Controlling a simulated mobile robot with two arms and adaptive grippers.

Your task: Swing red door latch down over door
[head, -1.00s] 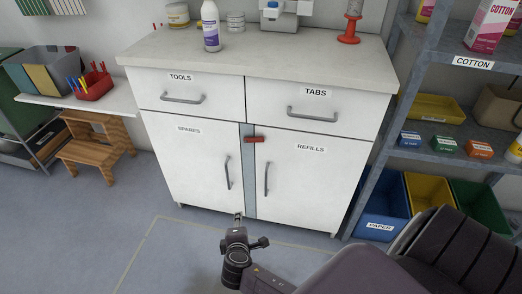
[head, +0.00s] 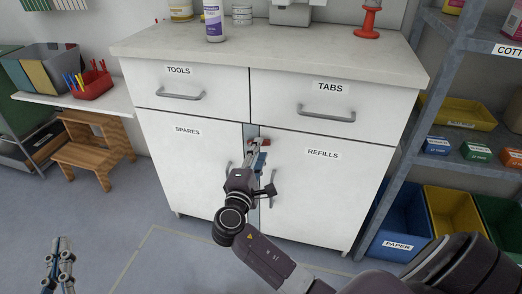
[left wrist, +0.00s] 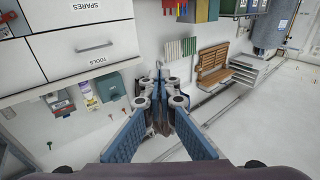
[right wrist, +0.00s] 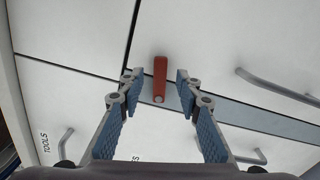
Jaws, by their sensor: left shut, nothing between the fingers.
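The red door latch (head: 266,142) sits at the top of the gap between the SPARES door (head: 185,170) and the REFILLS door (head: 325,190), partly hidden by my right gripper in the head view. My right gripper (head: 257,152) is in front of the latch. In the right wrist view the red latch (right wrist: 160,75) shows between the spread fingertips of my right gripper (right wrist: 158,80); I cannot tell if they touch it. My left gripper (head: 62,250) is shut and empty, low at the left, away from the cabinet; its closed fingers show in the left wrist view (left wrist: 160,90).
Bar handles stand out from both doors, including the REFILLS handle (head: 271,187). Drawers marked TOOLS and TABS are above. A metal shelf (head: 440,80) with bins stands close on the right, and a wooden step stool (head: 92,150) on the left. The floor in front is clear.

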